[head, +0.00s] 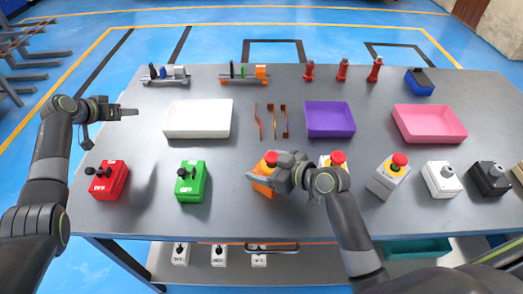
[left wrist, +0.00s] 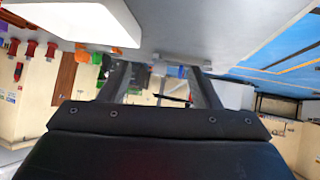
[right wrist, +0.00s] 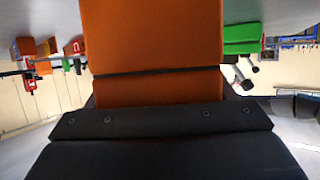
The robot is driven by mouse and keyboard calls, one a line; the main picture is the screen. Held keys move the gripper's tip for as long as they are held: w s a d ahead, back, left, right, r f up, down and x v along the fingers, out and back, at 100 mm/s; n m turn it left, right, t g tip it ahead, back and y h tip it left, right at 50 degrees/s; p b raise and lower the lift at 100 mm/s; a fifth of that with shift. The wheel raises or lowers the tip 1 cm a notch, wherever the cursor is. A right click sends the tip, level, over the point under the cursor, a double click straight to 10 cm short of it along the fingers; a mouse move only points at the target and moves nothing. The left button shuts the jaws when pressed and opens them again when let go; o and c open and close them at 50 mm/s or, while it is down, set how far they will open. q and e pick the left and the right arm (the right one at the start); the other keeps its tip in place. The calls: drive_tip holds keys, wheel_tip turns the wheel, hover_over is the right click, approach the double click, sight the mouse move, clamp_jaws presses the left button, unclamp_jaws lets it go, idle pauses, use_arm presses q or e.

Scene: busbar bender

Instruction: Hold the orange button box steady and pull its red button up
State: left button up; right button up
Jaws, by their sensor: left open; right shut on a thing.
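The orange button box (head: 264,171) stands near the front middle of the table, partly hidden behind my right gripper. Its red button (head: 271,157) shows on top at the upper left of the gripper. My right gripper (head: 268,182) is shut on the box. In the right wrist view the box's orange side (right wrist: 150,45) fills the space between the fingers. My left gripper (head: 132,112) is open and empty, held over the left part of the table beside the white tray. In the left wrist view its two fingers (left wrist: 160,85) stand apart with nothing between them.
A green box (head: 190,182) and a red box (head: 108,180) stand left of the orange one. More button boxes, one grey (head: 388,177), stand to its right. A white tray (head: 198,119), purple tray (head: 330,120) and pink tray (head: 430,123) lie farther back.

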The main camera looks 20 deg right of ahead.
use_arm(q)
drive_tip(key=s+d+m+g+h, duration=0.2)
drive_tip(key=s+d+m+g, duration=0.15)
drive_tip(key=d, duration=0.45)
drive_tip(key=s+d+m+g+h, duration=0.25)
drive_tip(key=s+d+m, duration=0.2)
drive_tip(key=d, duration=0.25)
drive_tip(key=m+g+h, duration=0.1)
drive_tip(key=m+g, duration=0.8)
drive_tip(key=m, duration=0.2)
approach(269, 155)
drive_tip(key=x, duration=0.8)
